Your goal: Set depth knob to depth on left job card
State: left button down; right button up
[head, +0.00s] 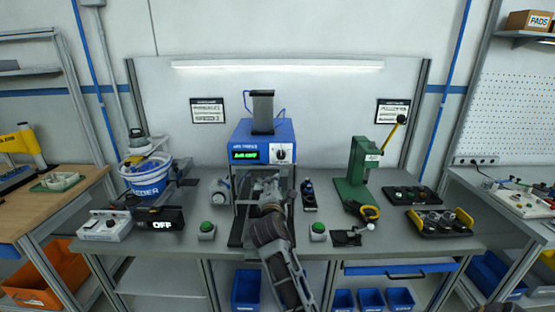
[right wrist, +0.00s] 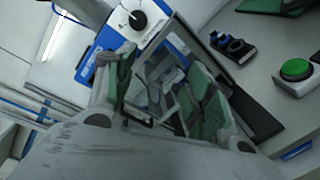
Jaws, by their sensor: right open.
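The depth knob (head: 282,153) is a dark round knob on a white dial plate, on the front of the blue machine (head: 243,138). It also shows at the top of the right wrist view (right wrist: 138,20), with a pale pointer mark. The left job card (head: 208,110) hangs on the back wall left of the machine; its print is too small to read. A green display (head: 245,155) is lit beside the knob. My right gripper (head: 268,183) is open and empty, below and in front of the knob, apart from it. Its green-padded fingers (right wrist: 162,85) are spread. My left gripper is out of view.
Green buttons (head: 207,228) and (head: 318,229) stand at the bench front. A green press (head: 357,172) and black trays (head: 440,222) are right; a blue-white bucket (head: 147,176) and OFF display box (head: 160,220) are left. A second card (head: 392,111) hangs right.

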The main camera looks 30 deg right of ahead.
jog(key=shift+n+t+h, duration=0.4)
jog(key=shift+n+h, duration=0.1)
jog(key=shift+n, duration=0.2)
jog(key=r, duration=0.3)
jog(key=w+r, duration=0.1)
jog(key=shift+d+r, duration=0.2)
jog(key=shift+d, duration=0.05)
jog(key=p, duration=0.1)
send_near(281, 156)
jog(key=shift+x, duration=1.15)
jog(key=shift+p+x, duration=0.4)
jog(key=shift+x, duration=2.65)
jog(key=shift+f, duration=0.1)
jog(key=c, duration=1)
